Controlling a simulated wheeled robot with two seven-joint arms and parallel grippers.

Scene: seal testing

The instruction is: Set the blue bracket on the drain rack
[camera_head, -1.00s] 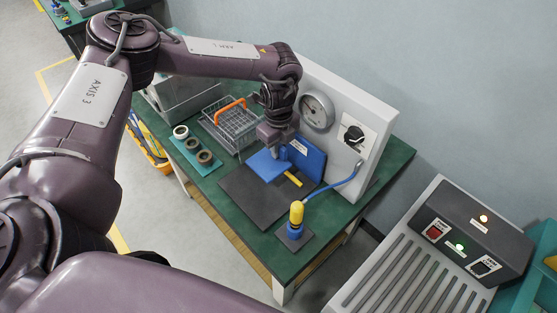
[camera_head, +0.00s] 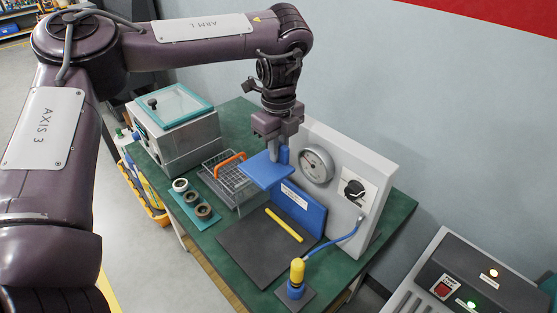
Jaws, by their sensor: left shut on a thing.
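The blue bracket (camera_head: 265,171) is held in the air by my left gripper (camera_head: 277,143), which is shut on its upright part. Its flat plate hangs roughly level above the table, in front of the grey gauge panel. The bracket's left edge overlaps the basket's right side in the picture. My right gripper is out of view.
A dark mat (camera_head: 262,250) with a yellow bar (camera_head: 284,225) lies below, beside a blue labelled block (camera_head: 300,208). A yellow-topped fitting (camera_head: 297,275) with a blue hose stands at the front. Rings sit on a teal tray (camera_head: 187,206); a lidded tank (camera_head: 175,125) stands behind.

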